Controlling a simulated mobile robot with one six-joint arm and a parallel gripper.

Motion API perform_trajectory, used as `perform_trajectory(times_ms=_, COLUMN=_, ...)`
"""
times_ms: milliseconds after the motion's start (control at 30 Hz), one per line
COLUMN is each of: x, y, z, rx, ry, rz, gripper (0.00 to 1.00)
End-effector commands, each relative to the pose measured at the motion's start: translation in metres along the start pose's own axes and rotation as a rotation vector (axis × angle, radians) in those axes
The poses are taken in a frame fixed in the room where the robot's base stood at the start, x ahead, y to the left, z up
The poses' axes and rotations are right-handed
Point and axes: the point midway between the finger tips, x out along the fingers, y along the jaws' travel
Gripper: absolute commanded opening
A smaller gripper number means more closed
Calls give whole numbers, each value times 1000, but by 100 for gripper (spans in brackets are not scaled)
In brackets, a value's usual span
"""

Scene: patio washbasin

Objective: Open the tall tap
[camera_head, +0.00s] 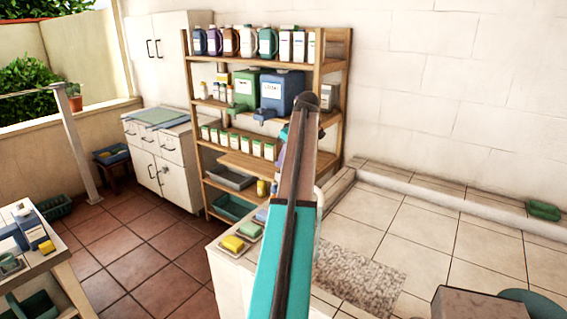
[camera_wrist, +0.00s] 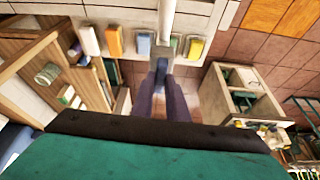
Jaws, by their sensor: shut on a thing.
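In the wrist view the tall tap (camera_wrist: 167,18) shows as a pale upright pipe with a grey block at its end. A dark blue lever (camera_wrist: 161,66) sits at that block. My gripper (camera_wrist: 161,82) reaches to it with two dark purple fingers, one on each side of the lever, and is shut on it. The fingers partly cover the lever's lower end. In the head view my arm crosses the middle and hides the tap and most of the gripper. I cannot tell how far the lever is turned.
Soaps or sponges lie beside the tap, including a yellow one (camera_wrist: 195,48) and a blue one (camera_wrist: 143,43). In the head view a wooden shelf (camera_head: 333,125) with bottles and jugs stands behind my arm. A side table (camera_head: 58,268) is at left. The tiled floor (camera_head: 150,225) between is clear.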

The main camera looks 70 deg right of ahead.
Motion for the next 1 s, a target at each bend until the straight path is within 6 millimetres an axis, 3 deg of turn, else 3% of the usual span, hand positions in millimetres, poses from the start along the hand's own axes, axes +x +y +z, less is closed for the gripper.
perform_trajectory(times_ms=633, x=-1, y=1, z=-5, rx=-69, ry=10, rz=-24, gripper=0)
perform_trajectory(times_ms=667, x=-1, y=0, z=-5, rx=-69, ry=10, rz=-24, gripper=18)
perform_trajectory(times_ms=733, x=-1, y=1, z=-4, rx=-68, ry=9, rz=-24, gripper=30)
perform_trajectory(times_ms=1000, x=-1, y=1, z=-1, rx=-65, ry=4, rz=-25, gripper=32)
